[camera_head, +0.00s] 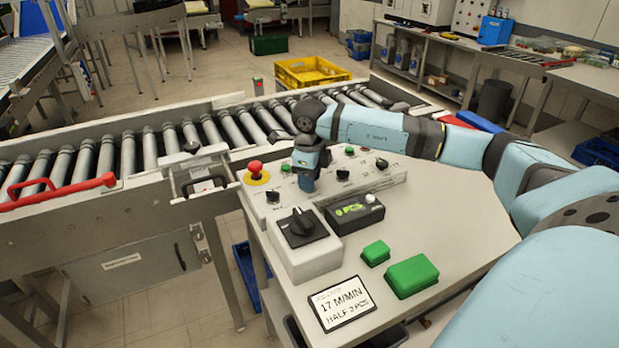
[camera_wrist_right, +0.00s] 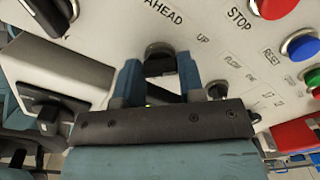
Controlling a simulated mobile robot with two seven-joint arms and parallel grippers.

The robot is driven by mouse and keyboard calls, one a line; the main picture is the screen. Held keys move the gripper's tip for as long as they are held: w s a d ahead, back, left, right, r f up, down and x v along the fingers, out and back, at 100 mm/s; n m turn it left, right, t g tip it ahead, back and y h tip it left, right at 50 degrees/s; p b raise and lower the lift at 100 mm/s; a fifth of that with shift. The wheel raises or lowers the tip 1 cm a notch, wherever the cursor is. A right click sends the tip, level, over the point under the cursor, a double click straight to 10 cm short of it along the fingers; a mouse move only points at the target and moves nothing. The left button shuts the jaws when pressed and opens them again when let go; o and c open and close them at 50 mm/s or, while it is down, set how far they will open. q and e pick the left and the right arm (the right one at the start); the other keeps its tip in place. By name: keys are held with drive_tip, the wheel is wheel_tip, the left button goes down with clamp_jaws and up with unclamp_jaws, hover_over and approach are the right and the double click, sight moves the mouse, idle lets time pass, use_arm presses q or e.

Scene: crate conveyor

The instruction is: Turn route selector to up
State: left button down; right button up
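The control panel (camera_head: 375,178) stands at the conveyor's near side with several knobs and buttons. My right gripper (camera_head: 306,182) comes in from the right and points down over the panel, covering part of it. In the right wrist view its two blue fingers (camera_wrist_right: 160,68) stand apart on either side of a black rotary knob (camera_wrist_right: 160,52). Labels reading "AHEAD" and "UP" lie by this knob. I cannot tell whether the fingers touch it, nor its exact pointer direction. My left gripper is not in view.
A red emergency button (camera_head: 255,168) sits at the panel's left. In front are a white box with a big black knob (camera_head: 302,224), a dark display device (camera_head: 354,212), two green blocks (camera_head: 411,276) and a sign (camera_head: 342,303). The roller conveyor (camera_head: 150,150) runs behind.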

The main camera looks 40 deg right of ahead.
drive_tip(key=o, duration=0.4)
drive_tip(key=shift+o, duration=0.2)
drive_tip(key=shift+r, duration=0.15)
drive_tip(key=shift+r, duration=0.35)
wheel_tip(320, 180, up, 13)
